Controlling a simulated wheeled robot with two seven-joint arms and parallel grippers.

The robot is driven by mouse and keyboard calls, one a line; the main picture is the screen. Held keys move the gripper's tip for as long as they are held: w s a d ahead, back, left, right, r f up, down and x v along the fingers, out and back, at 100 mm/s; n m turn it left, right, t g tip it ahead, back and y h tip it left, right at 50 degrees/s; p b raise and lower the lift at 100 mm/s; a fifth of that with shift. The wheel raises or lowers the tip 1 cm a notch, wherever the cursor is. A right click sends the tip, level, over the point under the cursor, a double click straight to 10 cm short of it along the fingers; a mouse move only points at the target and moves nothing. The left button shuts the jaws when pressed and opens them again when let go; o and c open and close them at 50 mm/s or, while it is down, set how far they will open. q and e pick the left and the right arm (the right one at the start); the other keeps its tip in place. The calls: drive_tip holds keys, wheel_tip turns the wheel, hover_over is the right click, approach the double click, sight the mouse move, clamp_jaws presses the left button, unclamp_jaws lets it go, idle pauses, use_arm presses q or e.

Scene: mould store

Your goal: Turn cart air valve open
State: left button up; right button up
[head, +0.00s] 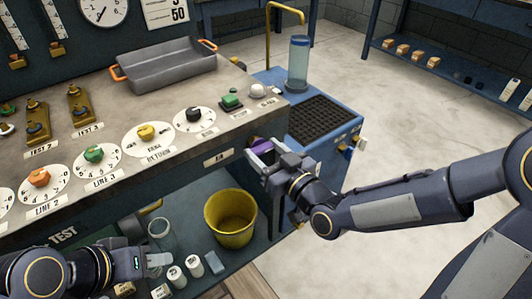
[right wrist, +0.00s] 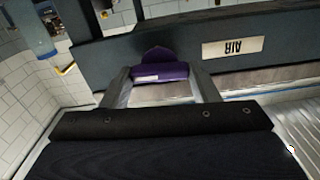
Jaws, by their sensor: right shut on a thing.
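The purple valve handle (head: 262,146) is at the right end of the bench's dark front edge. In the right wrist view the purple handle (right wrist: 160,71) lies between the two grey fingers, beside an upside-down plate reading AIR (right wrist: 233,48). My right gripper (head: 266,158) is shut on this handle; the fingers (right wrist: 162,88) sit at its two sides. The valve body behind the handle is mostly hidden. My left gripper (head: 160,262) is low at the left, near the lower shelf, away from the valve; its finger gap is unclear.
The bench top holds a grey tray (head: 165,68) and several coloured dial knobs, including a green one (head: 94,153). A yellow bucket (head: 231,216) stands below. A blue cart (head: 325,135) with a black grid top is just right of the valve. Open floor lies further right.

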drive_tip(key=m+b, duration=0.2)
drive_tip(key=m, duration=0.1)
drive_tip(key=shift+f, duration=0.15)
drive_tip(key=m+b, duration=0.1)
drive_tip(key=m, duration=0.3)
drive_tip(key=shift+w+d+m+b, duration=0.1)
drive_tip(key=shift+m+b, duration=0.3)
drive_tip(key=m, duration=0.4)
drive_tip(key=shift+b, duration=0.4)
drive_tip(key=m, duration=0.5)
drive_tip(key=o, duration=1)
drive_tip(key=shift+p+v, duration=1.2)
drive_tip(key=shift+v, duration=2.7)
